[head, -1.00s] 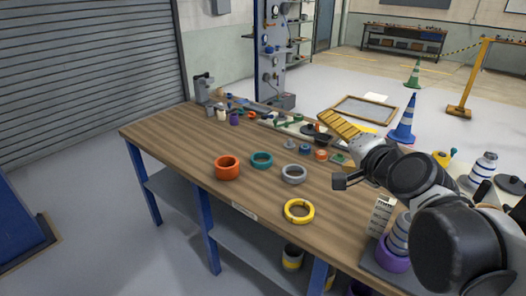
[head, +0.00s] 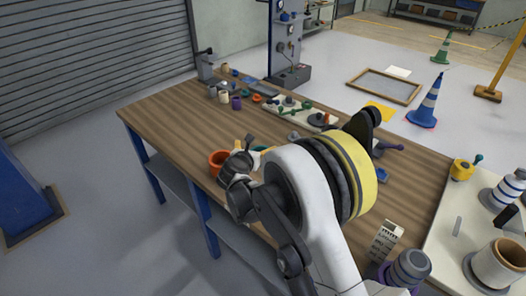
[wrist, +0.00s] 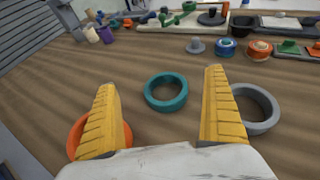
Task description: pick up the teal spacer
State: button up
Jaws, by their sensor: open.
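The teal spacer (wrist: 168,106) is a ring lying flat on the wooden table. In the wrist view it sits between and just beyond the two yellow fingers of my gripper (wrist: 159,82), which are spread wide with nothing between them. In the head view only a sliver of the teal spacer (head: 261,148) shows, since my arm covers the rest. My gripper (head: 242,146) is partly hidden there, above the table near the orange ring.
An orange ring (wrist: 123,131) lies behind my left finger and a grey ring (wrist: 270,124) beside my right finger. Several small parts and a pale tray (wrist: 157,27) stand farther back. Bare wood (head: 165,115) lies to the left in the head view.

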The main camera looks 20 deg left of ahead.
notch_tip(320, 180, down, 7)
jog(key=shift+f+b, duration=0.15)
jog(key=shift+b, duration=1.1)
jog(key=b+x, duration=0.2)
jog(key=x, duration=0.5)
jog(key=shift+w, duration=0.25)
jog(key=c, duration=1.2)
